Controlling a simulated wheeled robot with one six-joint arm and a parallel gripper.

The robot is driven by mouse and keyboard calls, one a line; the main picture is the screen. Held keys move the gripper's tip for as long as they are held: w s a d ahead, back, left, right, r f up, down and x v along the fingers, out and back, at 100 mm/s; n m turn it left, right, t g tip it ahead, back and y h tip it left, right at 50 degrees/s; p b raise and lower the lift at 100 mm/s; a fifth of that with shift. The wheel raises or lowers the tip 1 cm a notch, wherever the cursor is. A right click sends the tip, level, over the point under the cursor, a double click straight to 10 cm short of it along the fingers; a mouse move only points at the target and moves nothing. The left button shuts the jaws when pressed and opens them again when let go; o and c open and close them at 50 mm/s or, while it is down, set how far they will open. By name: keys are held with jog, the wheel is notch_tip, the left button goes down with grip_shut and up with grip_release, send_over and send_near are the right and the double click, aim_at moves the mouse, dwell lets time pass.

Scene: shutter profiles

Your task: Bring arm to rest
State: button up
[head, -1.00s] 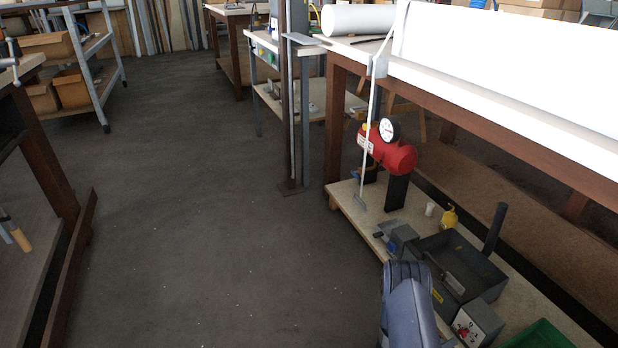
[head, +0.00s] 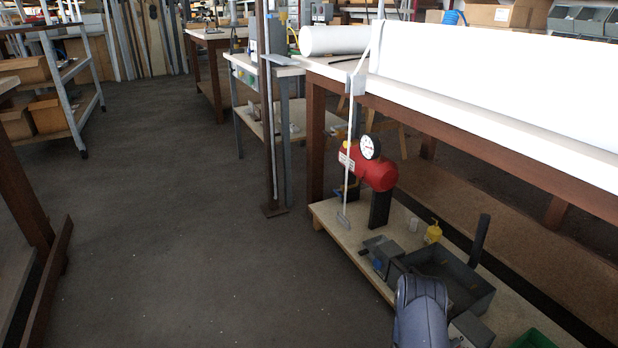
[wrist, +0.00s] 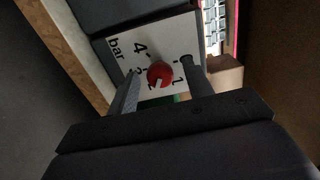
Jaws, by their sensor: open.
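My gripper (wrist: 160,78) shows in the wrist view with its two dark fingers apart. A red knob (wrist: 160,74) with a white mark appears between the fingertips, on a white dial plate (wrist: 118,50) with black numbers and the word "bar". No contact with the knob is visible, and the gap in depth is hard to judge. In the head view my blue-grey arm link (head: 422,318) stands at the bottom, in front of the lower shelf. It partly hides the grey dial box (head: 472,330). My gripper is hidden there.
The low shelf (head: 335,222) holds a red tank (head: 372,170) with a gauge, a dark tray (head: 462,285), a yellow bottle (head: 433,232) and a green bin (head: 532,340). A white-topped bench (head: 450,110) overhangs it. The floor at left is clear.

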jog(key=shift+n, duration=8.1)
